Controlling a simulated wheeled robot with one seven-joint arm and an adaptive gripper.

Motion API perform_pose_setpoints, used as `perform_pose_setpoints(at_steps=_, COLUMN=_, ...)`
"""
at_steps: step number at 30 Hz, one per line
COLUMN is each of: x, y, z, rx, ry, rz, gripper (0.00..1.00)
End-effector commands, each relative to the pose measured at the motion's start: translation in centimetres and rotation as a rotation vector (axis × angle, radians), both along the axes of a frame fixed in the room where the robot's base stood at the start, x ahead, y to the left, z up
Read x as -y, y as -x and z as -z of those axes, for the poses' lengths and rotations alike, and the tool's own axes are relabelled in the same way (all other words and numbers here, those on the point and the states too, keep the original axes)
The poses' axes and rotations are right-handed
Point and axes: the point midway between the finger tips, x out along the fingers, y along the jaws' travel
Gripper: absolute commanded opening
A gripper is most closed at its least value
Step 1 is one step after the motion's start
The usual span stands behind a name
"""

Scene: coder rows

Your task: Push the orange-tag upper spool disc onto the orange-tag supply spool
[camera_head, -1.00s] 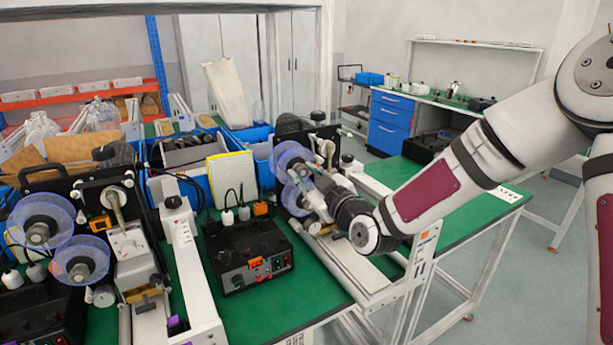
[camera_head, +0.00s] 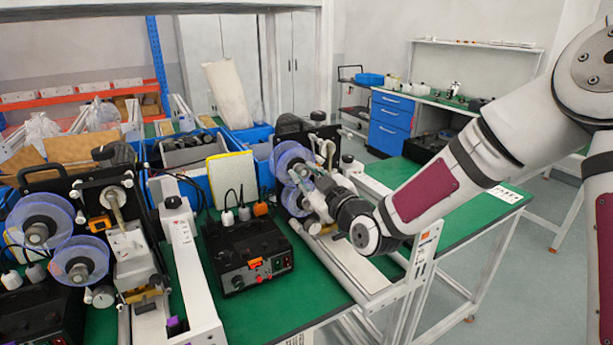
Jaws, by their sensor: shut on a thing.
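My gripper (camera_head: 312,190) is at the coder on the right side of the green bench, its fingers pointing left toward the spools. A translucent blue upper spool disc (camera_head: 290,157) is on the coder's upper spool position, just above and left of my fingers. A second translucent disc (camera_head: 291,203) shows lower, partly behind the gripper. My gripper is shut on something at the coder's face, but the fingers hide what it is. An orange tag (camera_head: 427,239) is on the white frame by the bench's right end. The supply spool's hub is too small and covered to make out.
A black control box (camera_head: 247,253) with cables stands left of the gripper. Another coder with two translucent discs (camera_head: 45,219) is at the far left. Blue bins (camera_head: 187,150) line the back. A white rail (camera_head: 354,268) runs along the bench below my wrist.

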Motion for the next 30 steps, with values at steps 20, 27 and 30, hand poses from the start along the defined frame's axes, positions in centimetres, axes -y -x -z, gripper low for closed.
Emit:
perform_pose_setpoints(at_steps=20, x=-0.24, y=-0.2, z=0.05, rx=0.0, ry=-0.001, rz=-0.001, gripper=0.0)
perform_pose_setpoints(at_steps=27, x=-0.45, y=-0.6, z=0.07, rx=-0.001, ry=-0.001, rz=-0.001, gripper=0.0)
perform_pose_setpoints(at_steps=30, x=-0.54, y=-0.76, z=0.06, rx=0.0, ry=0.0, rz=0.0, gripper=0.0)
